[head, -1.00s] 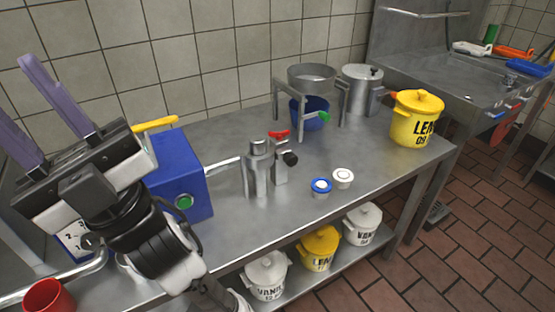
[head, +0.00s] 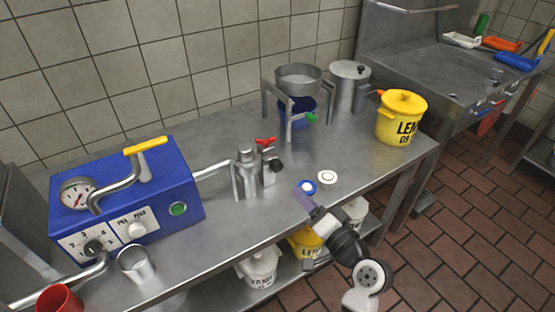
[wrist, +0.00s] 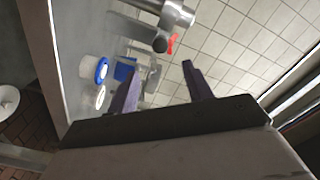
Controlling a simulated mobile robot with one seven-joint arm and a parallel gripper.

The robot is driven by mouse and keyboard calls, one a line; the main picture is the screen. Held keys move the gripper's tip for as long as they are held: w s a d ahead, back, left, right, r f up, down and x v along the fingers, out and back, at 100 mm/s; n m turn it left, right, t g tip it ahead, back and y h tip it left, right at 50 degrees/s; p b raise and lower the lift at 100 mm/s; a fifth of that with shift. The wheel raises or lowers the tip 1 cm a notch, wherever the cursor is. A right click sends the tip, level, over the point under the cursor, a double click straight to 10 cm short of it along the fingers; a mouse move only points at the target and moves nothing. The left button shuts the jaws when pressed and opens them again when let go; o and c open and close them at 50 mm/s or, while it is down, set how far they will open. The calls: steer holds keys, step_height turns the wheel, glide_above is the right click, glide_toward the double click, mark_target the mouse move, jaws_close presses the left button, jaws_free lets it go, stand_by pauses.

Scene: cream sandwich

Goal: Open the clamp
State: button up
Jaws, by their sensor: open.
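A metal fitting with a red handle (head: 266,141) and a black knob (head: 277,166) stands on the steel table, joined to a metal cylinder (head: 246,178). I cannot tell for sure which part is the clamp. In the wrist view, the red handle (wrist: 173,42) and black knob (wrist: 160,45) show at the top, beyond my fingers. My gripper (head: 303,199) has purple fingers and is by the table's front edge, to the right of the fitting and in front of it. In the wrist view my gripper (wrist: 158,88) is open, with its fingers apart and nothing held.
A blue machine (head: 125,205) with a pipe to the cylinder stands left. A blue-ringed lid (head: 308,187) and a white lid (head: 327,177) lie near my gripper. A metal stand (head: 298,80) is behind, a yellow pot (head: 402,117) right. A metal cup (head: 136,265) is front left.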

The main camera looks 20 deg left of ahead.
mark_target(279, 169)
steer(key=p+x, duration=0.4)
steer(key=x, duration=0.9)
steer(key=shift+w+a, duration=0.15)
steer(key=shift+a, duration=0.1)
jaws_close()
